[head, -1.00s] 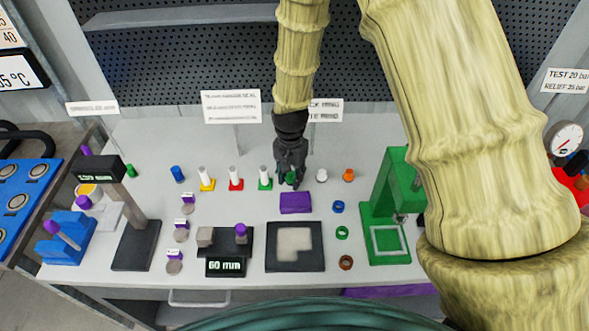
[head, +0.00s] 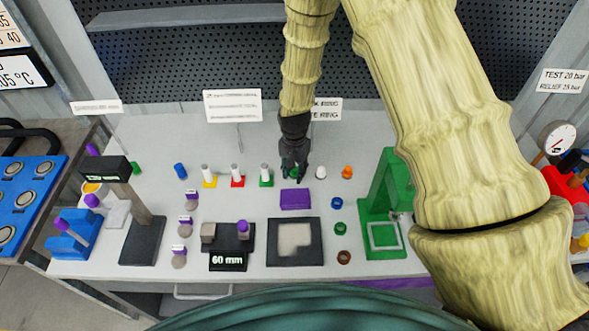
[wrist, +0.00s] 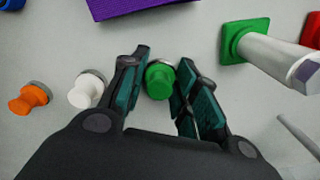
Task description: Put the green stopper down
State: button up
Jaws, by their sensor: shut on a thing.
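The green stopper (wrist: 160,80) is between the two fingers of my gripper (wrist: 158,92) in the wrist view, with its round green knob toward the camera. My gripper is shut on it. In the head view my gripper (head: 294,172) points down at the bench, and its fingers mostly hide the stopper. The stopper is in line with the white stopper (head: 320,172) and the orange stopper (head: 347,172), to their left. I cannot tell whether its base touches the bench top.
A purple block (head: 295,199) lies just in front of my gripper. A white post on a green base (head: 266,176) stands close to its left, with red and yellow ones beyond. A green press (head: 381,215) stands at the right. Bare bench lies between these.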

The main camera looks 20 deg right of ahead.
jog(key=shift+f, duration=0.25)
jog(key=shift+s+f, duration=0.15)
jog(key=shift+f, duration=0.1)
jog(key=shift+s+f+b, duration=0.15)
jog(key=shift+s+b, duration=0.05)
jog(key=shift+b, duration=0.15)
jog(key=o, duration=1.1)
jog(key=shift+f, duration=0.1)
jog(key=shift+c, duration=0.2)
jog(key=shift+w+f, duration=0.15)
jog(key=shift+f, duration=0.05)
jog(key=shift+w+r, duration=0.1)
jog(key=shift+r, duration=0.2)
